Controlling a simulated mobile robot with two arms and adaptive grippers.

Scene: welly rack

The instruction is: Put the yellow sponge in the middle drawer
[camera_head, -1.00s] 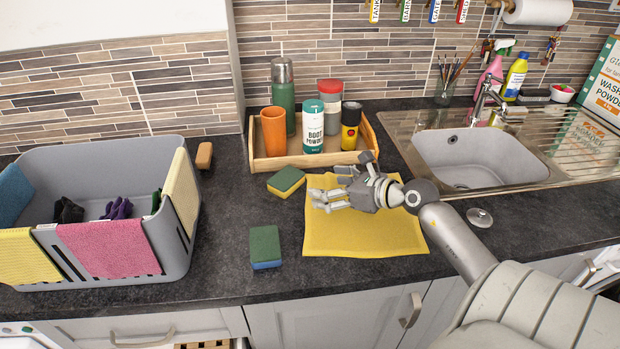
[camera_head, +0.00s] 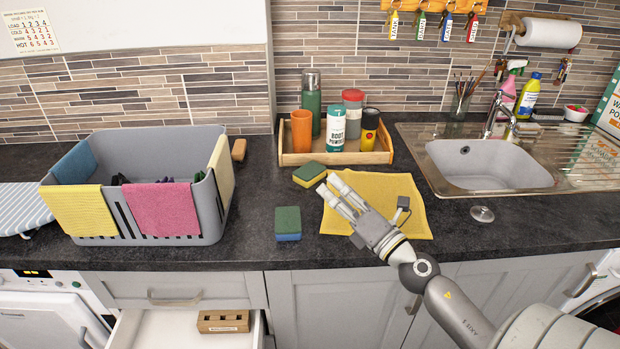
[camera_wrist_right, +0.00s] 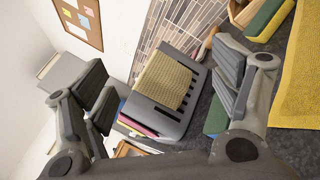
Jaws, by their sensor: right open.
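The yellow sponge (camera_head: 309,175), with a green top, lies on the dark worktop in front of the wooden tray, left of the yellow cloth. It also shows in the right wrist view (camera_wrist_right: 266,20), outside the fingers. My right gripper (camera_head: 329,185) is open and empty over the cloth's left part, fingertips close to the sponge's lower right in the head view; I cannot tell whether they touch. Below the worktop, a drawer (camera_head: 146,330) stands pulled out under a shut top drawer (camera_head: 188,285); the open one appears to be the middle drawer. My left gripper is not visible.
A green-and-blue sponge (camera_head: 288,223) lies near the worktop's front edge. A grey basket (camera_head: 213,222) hung with cloths stands left. The wooden tray (camera_head: 290,159) holds bottles and cups. The open drawer holds a wooden block (camera_head: 223,320); its visible floor is otherwise bare.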

